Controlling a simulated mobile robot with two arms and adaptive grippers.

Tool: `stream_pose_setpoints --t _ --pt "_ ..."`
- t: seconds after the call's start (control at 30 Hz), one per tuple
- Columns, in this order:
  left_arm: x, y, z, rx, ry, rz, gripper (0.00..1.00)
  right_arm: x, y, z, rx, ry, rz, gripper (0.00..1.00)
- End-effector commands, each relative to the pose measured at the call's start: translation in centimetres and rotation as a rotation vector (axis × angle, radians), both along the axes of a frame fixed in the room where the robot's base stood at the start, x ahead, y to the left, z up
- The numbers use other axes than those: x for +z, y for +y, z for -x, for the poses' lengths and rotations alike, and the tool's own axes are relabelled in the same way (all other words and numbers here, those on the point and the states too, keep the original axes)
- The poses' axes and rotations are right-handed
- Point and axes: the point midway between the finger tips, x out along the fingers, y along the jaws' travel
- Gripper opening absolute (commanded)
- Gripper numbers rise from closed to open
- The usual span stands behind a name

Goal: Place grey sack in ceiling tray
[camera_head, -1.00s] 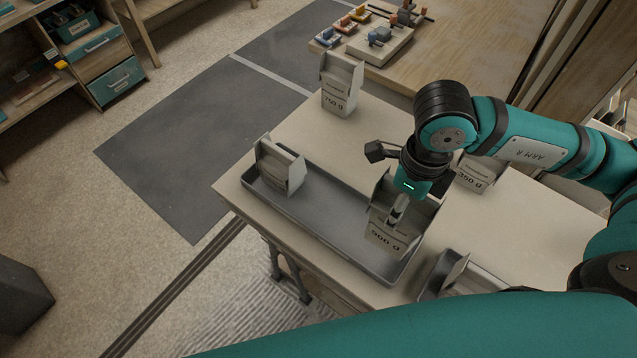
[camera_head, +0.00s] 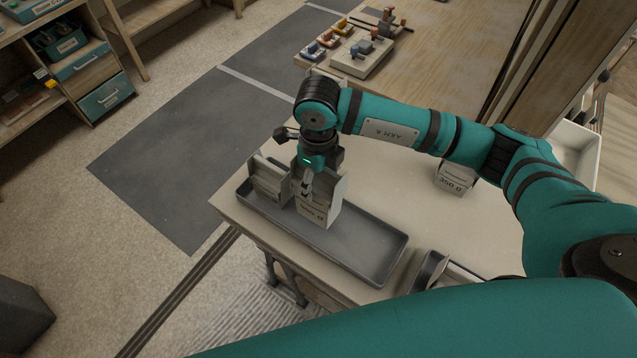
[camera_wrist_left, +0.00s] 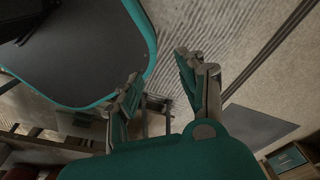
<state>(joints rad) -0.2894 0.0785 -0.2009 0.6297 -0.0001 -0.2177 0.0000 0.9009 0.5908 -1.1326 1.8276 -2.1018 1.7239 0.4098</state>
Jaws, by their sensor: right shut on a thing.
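My right gripper (camera_head: 307,190) is shut on a grey sack (camera_head: 322,214) with a weight label, upright over the left half of a long dark grey tray (camera_head: 372,268). I cannot tell whether its base touches the tray floor. Another grey sack (camera_head: 266,182) stands in the tray's left end, close beside the held one. No label on the tray can be read. My left gripper (camera_wrist_left: 158,80) is open and empty in the left wrist view, over the floor and away from the sacks.
A 350 g sack (camera_head: 455,178) stands on the table (camera_head: 385,190) to the right. A smaller dark tray (camera_head: 432,268) sits at the front right, partly hidden by my arm. A wooden bench (camera_head: 440,50) with coloured tools is behind. The long tray's right half is empty.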

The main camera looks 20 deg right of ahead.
Motion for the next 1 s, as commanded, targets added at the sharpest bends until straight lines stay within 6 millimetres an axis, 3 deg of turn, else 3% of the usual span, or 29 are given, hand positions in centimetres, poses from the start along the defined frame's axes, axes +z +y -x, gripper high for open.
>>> stream_pose_setpoints --t 0.3,0.67,0.7,0.87,1.0 --pt "1.7 0.2 1.7 0.000 0.026 -0.004 0.40 -2.9 0.1 0.0 0.000 0.000 -0.001 0.04" --pt "1.3 0.3 1.7 0.001 0.028 -0.005 0.40 -3.5 0.1 -0.1 0.001 -0.002 -0.002 0.04" --pt "1.3 0.3 1.7 0.001 0.027 -0.005 0.40 -3.7 0.0 0.0 0.001 0.001 0.001 0.65" --pt "1.4 0.3 1.5 0.001 0.023 -0.005 0.40 -3.6 0.0 0.0 0.001 0.001 0.000 0.86" --pt "1.4 0.3 1.4 0.001 0.023 -0.005 0.40 -3.6 0.0 0.0 0.001 0.001 0.000 0.86"
